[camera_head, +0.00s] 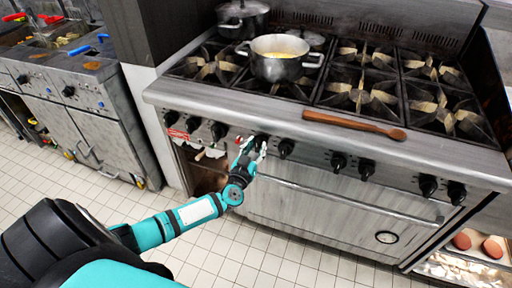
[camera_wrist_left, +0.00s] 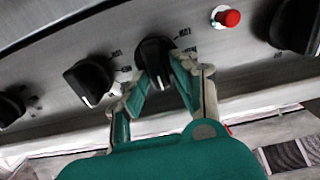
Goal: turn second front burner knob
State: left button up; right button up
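A row of black burner knobs runs along the front panel of the range. My left gripper (camera_head: 254,151) is at the front panel, by a knob (camera_head: 261,140) left of the middle of the row. In the left wrist view its two fingers (camera_wrist_left: 163,76) are apart, on either side of that knob (camera_wrist_left: 154,52). The knob's white mark points down in that view. I cannot tell whether the fingertips press on it. Another knob (camera_wrist_left: 90,80) is left of the fingers, and a red button (camera_wrist_left: 228,17) is to the right. My right gripper is not in view.
A pot (camera_head: 276,66) with yellow contents and a lidded pot (camera_head: 242,18) stand on the burners. A wooden spoon (camera_head: 352,123) lies on the front ledge. The oven handle (camera_head: 350,200) runs below the knobs. Tiled floor (camera_head: 265,245) is clear in front.

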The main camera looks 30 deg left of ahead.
pick_arm(q)
grip_shut()
jog(key=n, duration=0.2)
jog(key=shift+a+n+p, duration=0.15)
jog(key=shift+n+p, duration=0.2)
jog(key=shift+n, duration=0.05)
jog(key=n+b, duration=0.1)
jog(key=n, duration=0.7)
jog(key=f+n+b, duration=0.1)
jog(key=n, duration=0.3)
jog(key=shift+s+a+f+n+b, duration=0.1)
jog(key=shift+s+a+n+b, duration=0.05)
jog(key=shift+a+n+b, duration=0.25)
dwell(0.3)
